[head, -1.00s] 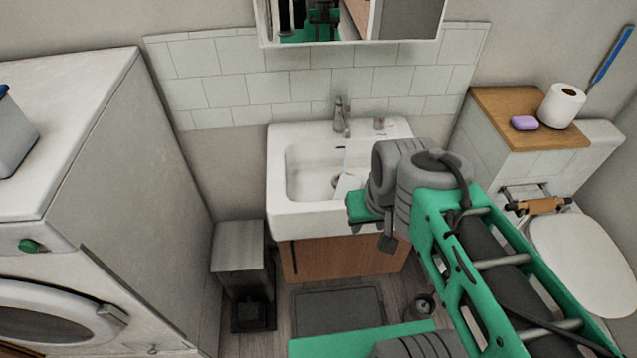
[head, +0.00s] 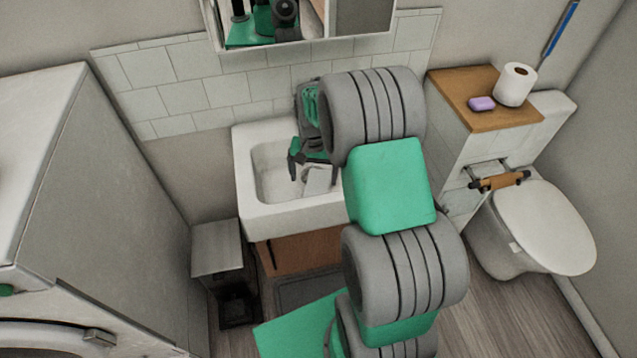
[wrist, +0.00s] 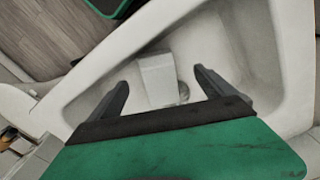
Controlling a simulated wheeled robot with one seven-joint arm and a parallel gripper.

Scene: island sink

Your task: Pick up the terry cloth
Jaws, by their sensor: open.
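A pale, folded piece that looks like the terry cloth (head: 318,181) is in the sink basin, partly hidden by my gripper in the head view. In the wrist view the cloth (wrist: 156,82) shows as a whitish rectangle between and beyond my fingertips. My gripper (wrist: 161,80) is open and empty, pointing into the basin. In the head view my gripper (head: 308,168) is above the sink, its fingers close to the cloth. I cannot tell whether they touch it.
The white sink (head: 262,222) has raised rims around the basin, and the tiled wall (head: 195,75) stands behind it. A mirror cabinet (head: 363,22) hangs above. A toilet (head: 545,225) is at the right, a washing machine (head: 90,190) at the left, a bin (head: 217,250) below.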

